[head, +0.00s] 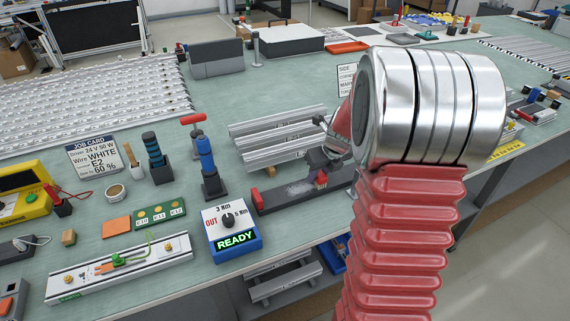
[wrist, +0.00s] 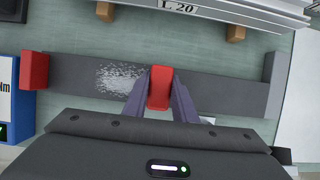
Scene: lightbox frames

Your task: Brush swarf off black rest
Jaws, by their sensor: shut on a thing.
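The black rest (head: 287,204) is a long dark bar on the green bench, with a red block at its left end. In the wrist view the rest (wrist: 232,93) crosses the picture from left to right. A patch of pale swarf (wrist: 118,77) lies on it, left of centre; it shows as light specks (head: 299,188) in the head view. My gripper (head: 320,172) is shut on a small red brush (wrist: 159,88), just right of the swarf and over the rest. The brush's underside is hidden from the wrist camera, so I cannot tell whether it touches the rest.
Light rails (head: 275,135) on wooden blocks lie behind the rest. A blue-and-white READY box (head: 231,228) stands close to its left end. A blue-handled tool (head: 207,160) stands upright behind that box. My red and silver arm covers the right side of the head view.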

